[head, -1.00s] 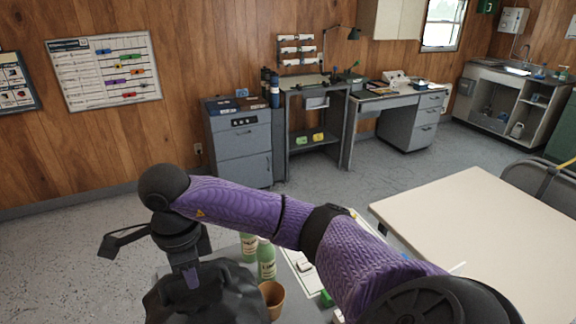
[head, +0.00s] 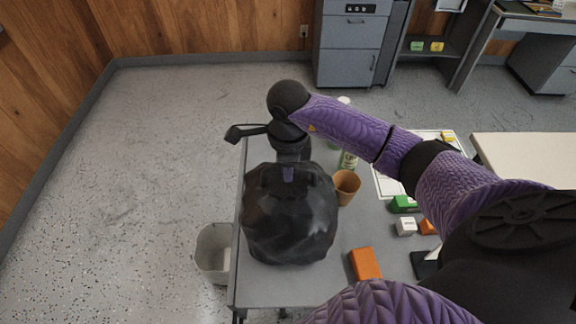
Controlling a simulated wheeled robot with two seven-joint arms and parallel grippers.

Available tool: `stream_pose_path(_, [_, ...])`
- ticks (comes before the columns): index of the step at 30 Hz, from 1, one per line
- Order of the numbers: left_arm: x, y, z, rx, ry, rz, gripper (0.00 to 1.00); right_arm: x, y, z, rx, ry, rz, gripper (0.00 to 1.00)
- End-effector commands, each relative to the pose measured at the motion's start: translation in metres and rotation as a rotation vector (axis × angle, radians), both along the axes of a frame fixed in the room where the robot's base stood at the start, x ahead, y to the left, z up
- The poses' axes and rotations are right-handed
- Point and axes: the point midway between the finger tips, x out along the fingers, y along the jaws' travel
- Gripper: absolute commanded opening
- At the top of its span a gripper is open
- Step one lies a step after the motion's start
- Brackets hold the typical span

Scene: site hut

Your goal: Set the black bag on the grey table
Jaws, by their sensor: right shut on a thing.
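The black bag (head: 290,222) is a shiny, bulging sack. In the head view it shows over the left part of the grey table (head: 322,282). My right gripper (head: 289,172) points down at the top of the bag and is shut on it. The fingertips are mostly hidden against the dark bag. I cannot tell whether the bag's underside touches the tabletop, as the bag hides it. My left gripper is not in view.
A brown cup (head: 346,184) stands close right of the bag, with a green-labelled bottle (head: 348,160) behind it. An orange block (head: 365,264) and a green block (head: 402,204) lie further right. A pale bin (head: 212,250) stands on the floor beyond the table's left edge.

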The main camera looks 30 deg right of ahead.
Motion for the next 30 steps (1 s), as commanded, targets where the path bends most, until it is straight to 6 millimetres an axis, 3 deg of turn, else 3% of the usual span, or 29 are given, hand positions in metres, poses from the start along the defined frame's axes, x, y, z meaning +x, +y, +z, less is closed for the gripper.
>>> stream_pose_path(2, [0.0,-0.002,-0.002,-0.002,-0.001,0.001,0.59,0.0,0.0,-0.002,0.0,-0.001,0.0,0.0])
stream_pose_path(3, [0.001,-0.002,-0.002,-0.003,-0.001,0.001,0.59,0.0,0.0,-0.002,0.0,0.0,0.0,0.23])
stream_pose_path(7, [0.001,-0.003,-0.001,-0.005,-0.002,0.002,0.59,0.0,0.0,-0.001,0.0,0.0,0.0,0.51])
stream_pose_path(17, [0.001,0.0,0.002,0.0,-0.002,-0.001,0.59,0.0,0.0,0.004,0.0,-0.001,0.0,0.52])
stream_pose_path(27, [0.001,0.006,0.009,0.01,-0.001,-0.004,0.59,0.001,0.0,0.092,0.0,-0.005,0.001,0.52])
stream_pose_path(30, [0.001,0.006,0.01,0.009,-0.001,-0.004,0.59,0.001,0.0,0.11,-0.001,-0.003,0.0,0.52])
